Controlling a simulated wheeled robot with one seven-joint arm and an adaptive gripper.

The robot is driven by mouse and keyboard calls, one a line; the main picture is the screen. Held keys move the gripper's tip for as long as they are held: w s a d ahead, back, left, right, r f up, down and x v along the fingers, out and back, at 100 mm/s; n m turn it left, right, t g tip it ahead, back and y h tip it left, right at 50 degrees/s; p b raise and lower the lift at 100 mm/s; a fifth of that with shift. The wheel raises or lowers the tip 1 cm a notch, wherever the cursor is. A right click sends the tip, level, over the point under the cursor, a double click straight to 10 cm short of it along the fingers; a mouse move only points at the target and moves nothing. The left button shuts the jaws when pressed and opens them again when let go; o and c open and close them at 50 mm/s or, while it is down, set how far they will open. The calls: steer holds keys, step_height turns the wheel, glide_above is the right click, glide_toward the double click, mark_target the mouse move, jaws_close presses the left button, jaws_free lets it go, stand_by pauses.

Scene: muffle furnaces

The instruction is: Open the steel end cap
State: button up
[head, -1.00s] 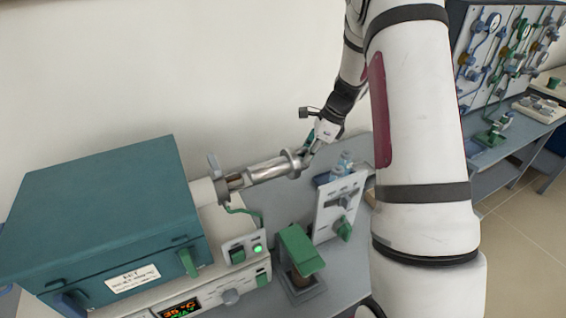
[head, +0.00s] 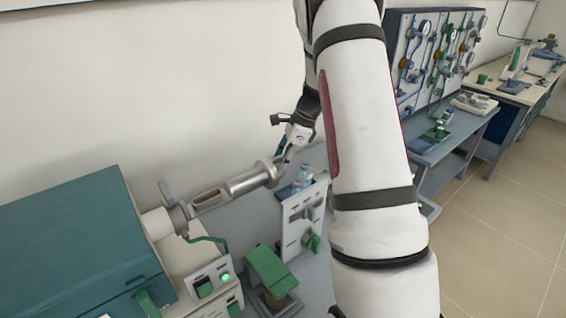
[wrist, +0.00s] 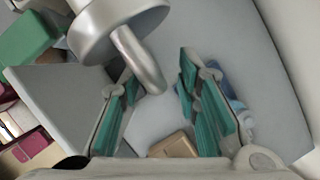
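The steel end cap (head: 271,171) is a round flange at the right end of a horizontal metal tube (head: 235,187) that sticks out of the teal furnace. In the wrist view the cap (wrist: 112,22) is at the upper left, with a bent steel handle (wrist: 138,58) reaching down from it. My gripper (wrist: 156,74) is open, its green-padded fingers on either side of the handle's end. I see no clear contact. In the head view my gripper (head: 284,152) is just right of the cap, its fingertips partly hidden.
The teal furnace (head: 75,235) stands at the left. A green-topped block (head: 268,265) and a white panel with a green knob (head: 303,222) stand below the tube. Blue-capped bottles (head: 303,178) are close behind the panel. A bench with gauges (head: 425,60) is at the right.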

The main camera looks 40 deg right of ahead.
steer(key=shift+s, duration=0.1)
steer(key=v, duration=1.2)
stand_by(0.4)
steer(key=s+a+r+n+h, duration=0.1)
steer(key=s+a+r+n, duration=0.35)
steer(key=a, duration=0.35)
steer(key=s+a+r+n, duration=0.3)
steer(key=a+r+n, duration=0.3)
steer(key=a, duration=0.2)
steer(key=s+a+n+t+h, duration=0.2)
steer(key=s+a+n, duration=0.9)
steer(key=s+n, duration=0.3)
steer(key=s, duration=0.2)
steer(key=shift+s+a+f+t+h, duration=0.2)
steer(key=shift+s+a+t+h, duration=0.1)
steer(key=shift+t+h, duration=0.1)
